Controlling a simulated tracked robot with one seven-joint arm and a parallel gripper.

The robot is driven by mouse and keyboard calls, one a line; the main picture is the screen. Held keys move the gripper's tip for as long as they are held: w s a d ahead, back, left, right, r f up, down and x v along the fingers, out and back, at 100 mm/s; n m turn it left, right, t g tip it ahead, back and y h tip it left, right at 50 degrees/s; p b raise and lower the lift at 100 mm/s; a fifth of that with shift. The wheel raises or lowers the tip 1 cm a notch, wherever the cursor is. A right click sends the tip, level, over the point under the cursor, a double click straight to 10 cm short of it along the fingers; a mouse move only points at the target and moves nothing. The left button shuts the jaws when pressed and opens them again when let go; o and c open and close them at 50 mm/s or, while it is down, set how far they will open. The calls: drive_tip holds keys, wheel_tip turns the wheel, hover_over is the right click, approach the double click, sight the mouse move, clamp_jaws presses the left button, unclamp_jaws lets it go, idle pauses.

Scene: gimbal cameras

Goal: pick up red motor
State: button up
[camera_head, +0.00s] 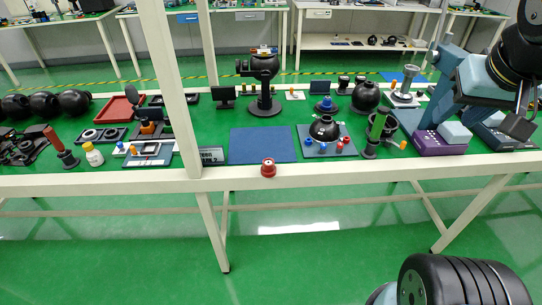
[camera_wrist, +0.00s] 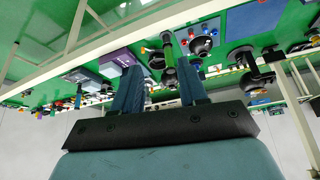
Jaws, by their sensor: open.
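A small round red part with a dark centre, which looks like the red motor (camera_head: 268,168), sits at the front edge of the workbench, in front of the blue mat (camera_head: 263,145). My gripper (camera_wrist: 161,78) shows two dark blue fingers spread apart in the wrist view, with nothing gripped between them. In the head view my arm is over the right end of the bench, well to the right of the red part. I cannot make out the red part in the wrist view.
A red tray (camera_head: 117,108) lies left. The mat is bare.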

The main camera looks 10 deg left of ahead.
drive_tip(key=shift+d, duration=0.1)
drive_tip(key=shift+o, duration=1.4)
drive_tip(key=shift+f, duration=0.1)
drive_tip(key=shift+o, duration=0.7)
drive_tip(key=shift+w+f+g, duration=0.25)
drive_tip(key=shift+g, duration=0.05)
drive_tip(key=shift+o, duration=0.2)
drive_tip(key=w+a+f+n+g+h, duration=0.4)
drive_tip(key=w+a+f+n+h, duration=0.1)
drive_tip(key=f+n, duration=0.3)
drive_tip(key=shift+w+f, duration=0.4)
drive_tip(key=shift+w, duration=0.35)
drive_tip(key=n+t, duration=1.6)
drive_tip(key=n, duration=0.8)
approach(266, 166)
drive_tip(key=shift+h, duration=0.3)
drive_tip(key=shift+a+x, duration=0.1)
drive_tip(key=shift+x, duration=2.85)
drive_tip(key=shift+a+x, duration=0.15)
drive_tip(key=shift+x, duration=2.75)
